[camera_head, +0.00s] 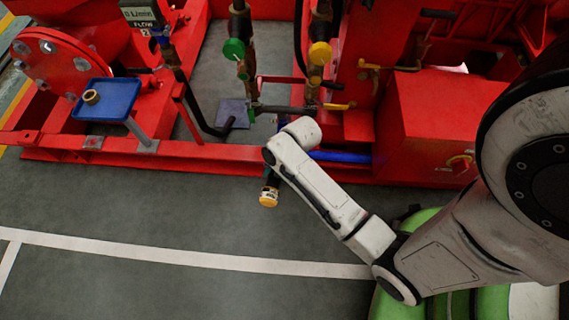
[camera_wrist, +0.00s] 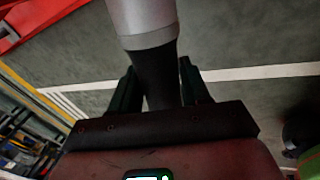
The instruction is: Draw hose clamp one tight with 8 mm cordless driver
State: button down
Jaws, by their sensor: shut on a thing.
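My gripper (camera_wrist: 158,88) shows in the wrist view, its two dark fingers closed on the black grip of a tool with a grey cylindrical body (camera_wrist: 143,22). I take this held tool to be the cordless driver; its far end is out of that view. In the head view my forearm and wrist hide most of the gripper. A yellow-and-white rounded end (camera_head: 268,197) shows just below my wrist, over the floor; it looks like part of the held tool. A blue hose (camera_head: 342,157) runs low along the red frame, right of my wrist. I cannot make out hose clamp one.
The red pumpset frame (camera_head: 190,152) spans the back, with green and yellow valve handles (camera_head: 234,49) above. A blue tray (camera_head: 107,100) holding a tan ring (camera_head: 91,97) stands at left. A grey-blue plate (camera_head: 233,113) lies behind the rail.

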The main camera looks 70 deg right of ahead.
jog(key=shift+n, duration=0.9)
jog(key=f+b, duration=0.1)
jog(key=s+f+b, duration=0.2)
jog(key=f, duration=0.1)
jog(key=shift+s+d, duration=0.2)
jog(key=shift+d, duration=0.15)
jog(key=shift+r+p, duration=0.2)
jog(key=shift+p, duration=0.15)
jog(key=shift+w+d+p, duration=0.25)
jog(key=shift+d, duration=0.45)
jog(key=shift+w+d+p, duration=0.25)
jog(key=shift+d+p, duration=0.05)
jog(key=shift+d, duration=0.45)
jog(key=shift+w+d+p, duration=0.25)
jog(key=shift+d, duration=0.45)
jog(key=shift+r+p, duration=0.1)
jog(key=shift+p, duration=0.55)
jog(key=shift+w+d+p, duration=0.2)
jog(key=shift+d+p, duration=0.25)
jog(key=shift+d, duration=0.1)
dwell(0.5)
